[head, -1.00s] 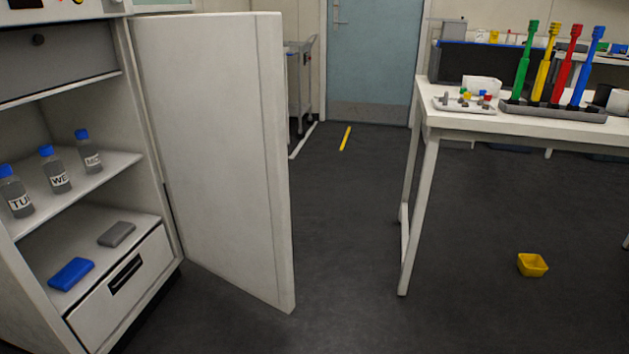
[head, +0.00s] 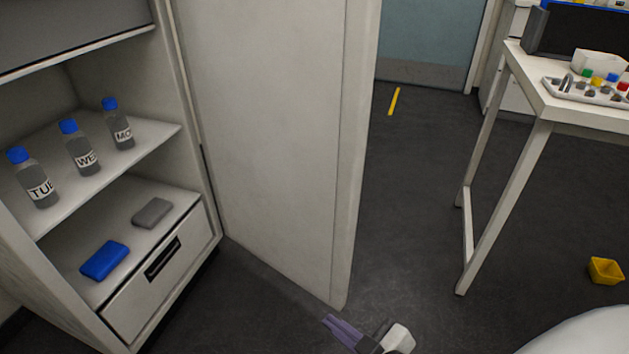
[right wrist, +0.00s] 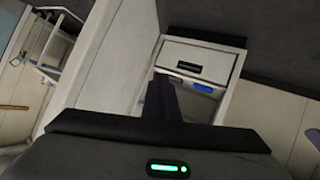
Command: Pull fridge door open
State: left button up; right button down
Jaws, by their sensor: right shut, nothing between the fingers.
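The fridge door (head: 265,130) stands wide open, swung out to the right of the fridge. Its inner face shows in the head view. It also shows in the right wrist view (right wrist: 118,75). The fridge interior is exposed, with a shelf (head: 150,148) of labelled bottles and a drawer (head: 160,270) at the bottom. My right gripper (head: 335,325) is at the bottom of the head view, just below the door's lower free corner. It is shut and empty; its dark fingers show in the right wrist view (right wrist: 162,100). My left gripper is not in view.
Three blue-capped bottles (head: 80,150) stand on the shelf. A blue block (head: 105,260) and a grey block (head: 152,213) lie below. A white table (head: 545,105) stands at right, with a yellow bin (head: 605,270) on the floor. Floor between door and table is clear.

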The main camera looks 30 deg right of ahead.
aim_at(342, 191)
jog(key=w+d+r+n+t+y+p, duration=0.2)
jog(key=w+d+r+n+t, duration=0.3)
jog(key=w+d+r+n, duration=0.7)
jog(key=w+n, duration=0.1)
jog(key=w, duration=0.1)
jog(key=w+d+n, duration=0.1)
jog(key=w, duration=0.2)
jog(key=w+d+r+n+b, duration=0.1)
jog(key=w, duration=0.2)
jog(key=shift+w, duration=0.2)
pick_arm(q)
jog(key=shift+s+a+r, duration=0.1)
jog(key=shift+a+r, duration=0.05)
pick_arm(e)
jog(key=shift+w+d+r, duration=0.1)
jog(key=shift+w+d, duration=0.05)
jog(key=shift+d, duration=0.1)
